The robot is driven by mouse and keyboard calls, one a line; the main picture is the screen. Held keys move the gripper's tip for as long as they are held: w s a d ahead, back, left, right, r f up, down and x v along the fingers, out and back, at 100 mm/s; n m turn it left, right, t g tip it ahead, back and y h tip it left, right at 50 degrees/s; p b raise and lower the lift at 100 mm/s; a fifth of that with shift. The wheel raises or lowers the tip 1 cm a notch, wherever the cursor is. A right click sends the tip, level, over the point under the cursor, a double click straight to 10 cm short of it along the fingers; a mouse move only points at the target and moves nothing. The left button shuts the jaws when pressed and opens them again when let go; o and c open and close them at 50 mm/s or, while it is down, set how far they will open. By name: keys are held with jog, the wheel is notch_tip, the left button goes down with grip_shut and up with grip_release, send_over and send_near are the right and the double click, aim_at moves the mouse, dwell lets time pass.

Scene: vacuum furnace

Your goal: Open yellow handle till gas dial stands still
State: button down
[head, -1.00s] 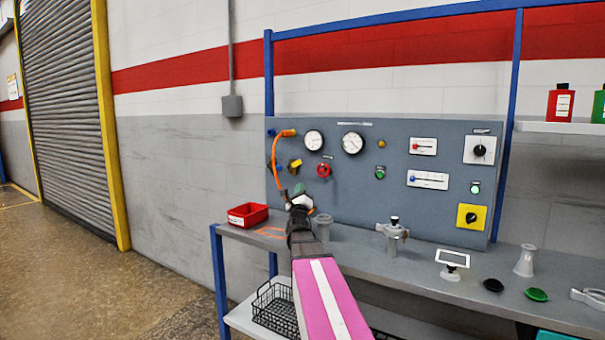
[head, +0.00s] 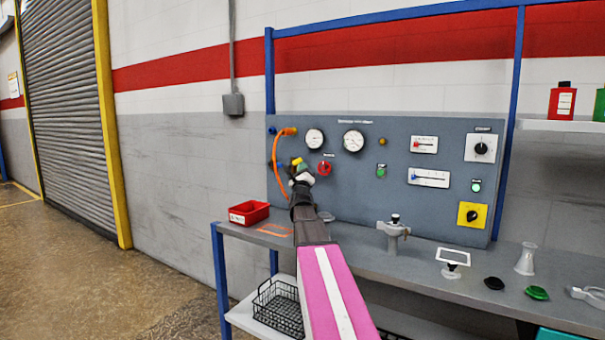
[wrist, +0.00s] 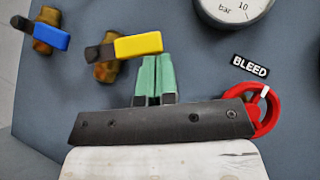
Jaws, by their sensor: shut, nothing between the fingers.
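The yellow handle (wrist: 138,46) sits on a brass valve on the grey panel and points right, nearly level, in the wrist view. In the head view it shows (head: 297,161) just above my gripper, partly covered. My gripper (wrist: 155,62) has its green fingertips together and empty, just below the handle's right half. I cannot tell whether they touch it. Two round dials, a left one (head: 314,139) and a right one (head: 353,141), are on the panel. A dial marked bar (wrist: 233,8) is cut off in the wrist view. The needles are too small to read.
A blue-handled valve (wrist: 48,36) is left of the yellow one. A red knob (wrist: 262,110) labelled BLEED is close by on the right. An orange hose (head: 275,160) hangs at left. A red bin (head: 249,213) and a clamp-like fitting (head: 393,232) stand on the bench.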

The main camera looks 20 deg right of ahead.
jog(key=shift+r, duration=0.1)
jog(key=shift+r+n+y, duration=0.2)
jog(key=shift+n+y, duration=0.3)
jog(key=shift+n, duration=0.2)
